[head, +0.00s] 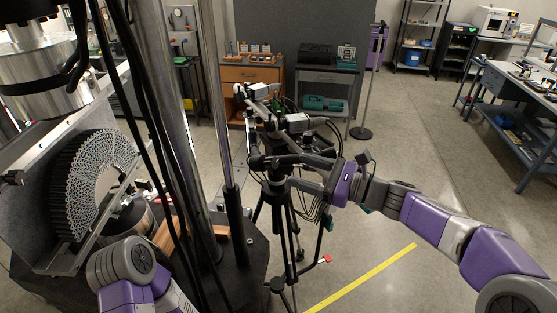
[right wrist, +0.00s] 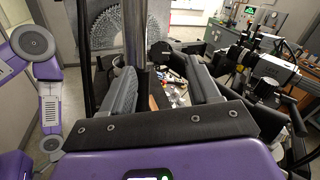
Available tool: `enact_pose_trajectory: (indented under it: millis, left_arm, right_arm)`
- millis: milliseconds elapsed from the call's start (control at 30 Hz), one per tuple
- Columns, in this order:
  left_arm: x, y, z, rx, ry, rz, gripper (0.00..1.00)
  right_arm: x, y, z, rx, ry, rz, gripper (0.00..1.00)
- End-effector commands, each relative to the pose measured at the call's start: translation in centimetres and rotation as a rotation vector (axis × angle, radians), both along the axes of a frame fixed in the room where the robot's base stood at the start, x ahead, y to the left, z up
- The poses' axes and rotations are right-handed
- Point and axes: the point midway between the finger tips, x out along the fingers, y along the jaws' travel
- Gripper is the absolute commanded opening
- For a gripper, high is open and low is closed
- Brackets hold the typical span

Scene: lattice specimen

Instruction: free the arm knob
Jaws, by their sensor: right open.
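A black tripod (head: 279,205) stands in the middle of the head view, with a camera bar and grey box cameras (head: 293,122) on top. My right gripper (head: 292,170) reaches in from the right at the height of the tripod head, and its fingertips overlap the dark tripod parts. In the right wrist view its two grey fingers (right wrist: 163,76) are apart, with no object clearly held between them. A dark round knob-like part (right wrist: 160,51) shows beyond the fingers; I cannot tell if it is the arm knob. My left arm shows at the lower left, its gripper out of sight.
A round lattice specimen (head: 98,180) sits in a metal frame at the left, near steel columns (head: 177,130) and hanging black cables. Cables also hang by the tripod. A wooden cabinet (head: 250,88) and workbench (head: 520,85) stand behind.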

Motion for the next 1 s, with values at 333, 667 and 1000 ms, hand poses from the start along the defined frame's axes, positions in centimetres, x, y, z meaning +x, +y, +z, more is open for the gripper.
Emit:
enact_pose_trajectory:
  millis: [333,667,1000]
  left_arm:
    - [0.0,0.0,0.9,0.0,0.0,0.0,0.43]
    - [0.0,0.0,1.1,0.0,0.0,0.0,0.43]
    - [0.0,0.0,1.1,0.0,0.0,0.0,0.43]
  right_arm:
    - [2.4,4.8,-0.1,-0.003,0.003,0.003,0.61]
    - [3.2,6.1,-0.2,-0.005,0.002,0.0,0.61]
    - [3.1,6.1,-0.2,-0.005,0.002,0.0,0.29]
